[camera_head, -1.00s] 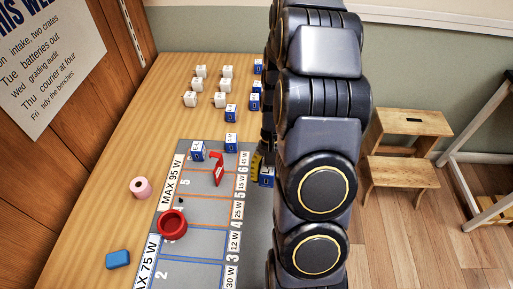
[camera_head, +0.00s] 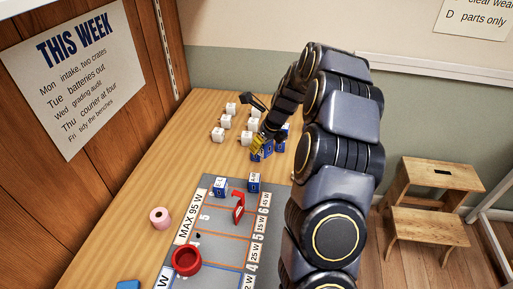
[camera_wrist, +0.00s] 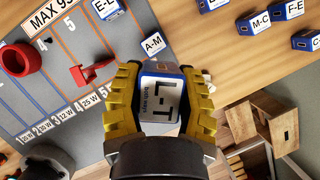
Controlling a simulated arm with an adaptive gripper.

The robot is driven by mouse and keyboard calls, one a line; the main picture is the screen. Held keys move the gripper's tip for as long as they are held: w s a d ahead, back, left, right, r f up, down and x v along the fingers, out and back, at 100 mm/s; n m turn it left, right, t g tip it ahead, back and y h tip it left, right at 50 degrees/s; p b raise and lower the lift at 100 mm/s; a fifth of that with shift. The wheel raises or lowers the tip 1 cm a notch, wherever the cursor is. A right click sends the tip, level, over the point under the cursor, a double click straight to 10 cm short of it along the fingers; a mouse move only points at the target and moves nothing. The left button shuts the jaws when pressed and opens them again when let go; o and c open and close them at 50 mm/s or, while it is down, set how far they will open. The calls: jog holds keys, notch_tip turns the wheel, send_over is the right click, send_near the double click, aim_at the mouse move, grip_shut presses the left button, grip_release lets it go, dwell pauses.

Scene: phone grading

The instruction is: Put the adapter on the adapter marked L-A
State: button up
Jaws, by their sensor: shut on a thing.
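My gripper (camera_wrist: 162,72) is shut on a blue-and-white adapter marked L-T (camera_wrist: 162,100), whose label faces the wrist camera. In the head view my gripper (camera_head: 259,143) is among the blue adapters beyond the mat, and the held adapter is hard to tell from its neighbours. In the wrist view other blue-and-white adapters read A-M (camera_wrist: 153,44), E-L (camera_wrist: 106,8), M-C (camera_wrist: 254,22) and F-E (camera_wrist: 288,9). One at the right edge (camera_wrist: 306,40) is cut off. I cannot read an L-A label in either view.
The grey mat (camera_head: 208,228) has orange-lined and blue-lined wattage rows. On it are a red ring-shaped holder (camera_head: 187,261) and a red bracket (camera_head: 239,207). Several white adapters (camera_head: 226,121) stand at the back left.

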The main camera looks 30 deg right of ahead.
jog(key=w+d+f, duration=0.2)
jog(key=w, duration=0.2)
jog(key=w+d+f+m, duration=0.1)
jog(key=w+d+f, duration=0.1)
jog(key=w+f, duration=0.1)
jog(key=w+d+f+m, duration=0.1)
jog(key=w+d+f, duration=0.2)
jog(key=w, duration=0.3)
jog(key=shift+f+h, duration=0.15)
jog(key=shift+h, duration=0.25)
jog(key=shift+w+d+f, duration=0.15)
jog(key=shift+w, duration=0.15)
jog(key=shift+w+f, duration=0.15)
jog(key=shift+f, duration=1.65)
jog(key=shift+f, duration=0.1)
jog(key=o, duration=1)
